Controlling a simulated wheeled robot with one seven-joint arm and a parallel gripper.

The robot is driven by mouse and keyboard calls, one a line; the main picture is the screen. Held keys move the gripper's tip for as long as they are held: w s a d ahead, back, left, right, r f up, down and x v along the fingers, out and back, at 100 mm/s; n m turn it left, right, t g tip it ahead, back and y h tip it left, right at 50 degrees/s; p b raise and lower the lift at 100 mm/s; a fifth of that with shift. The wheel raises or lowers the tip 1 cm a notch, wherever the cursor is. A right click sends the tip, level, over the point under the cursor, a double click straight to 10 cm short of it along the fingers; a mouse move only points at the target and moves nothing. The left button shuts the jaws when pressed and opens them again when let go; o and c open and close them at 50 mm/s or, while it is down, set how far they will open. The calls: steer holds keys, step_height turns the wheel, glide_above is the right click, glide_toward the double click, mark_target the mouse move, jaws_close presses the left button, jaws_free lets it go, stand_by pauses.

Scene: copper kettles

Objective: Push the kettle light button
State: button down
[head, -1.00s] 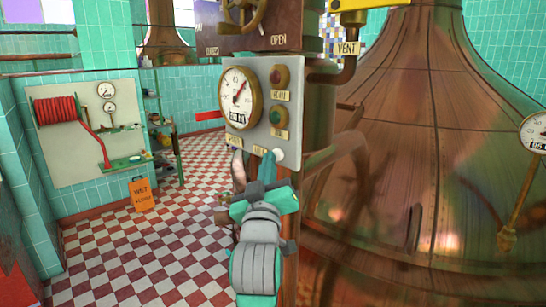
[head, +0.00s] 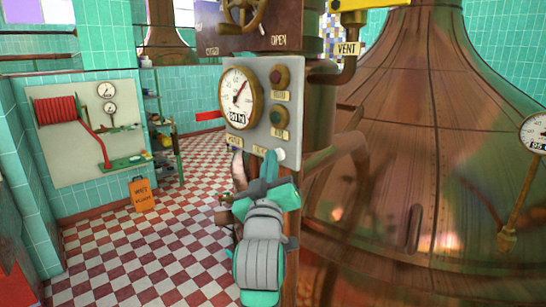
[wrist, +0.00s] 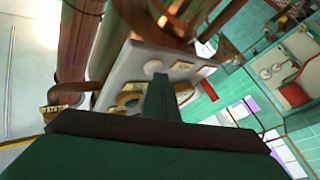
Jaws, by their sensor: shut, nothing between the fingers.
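The label left of the pale button is too blurred to read for sure. My gripper (head: 271,156) is shut and empty, its tip at the panel's lower edge, just left of the pale button.
The large copper kettle (head: 400,130) fills the right side. The checkered floor (head: 160,255) is mostly clear.

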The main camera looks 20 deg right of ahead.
steer(key=shift+f, duration=0.15)
steer(key=shift+a, duration=0.2)
steer(key=shift+s+a, duration=0.45)
steer(key=shift+a, duration=0.55)
steer(key=shift+s+a, duration=0.3)
steer(key=shift+a, duration=0.65)
steer(key=shift+s+a, duration=0.35)
steer(key=shift+a, duration=0.55)
steer(key=shift+w, duration=0.1)
steer(key=shift+a, duration=0.1)
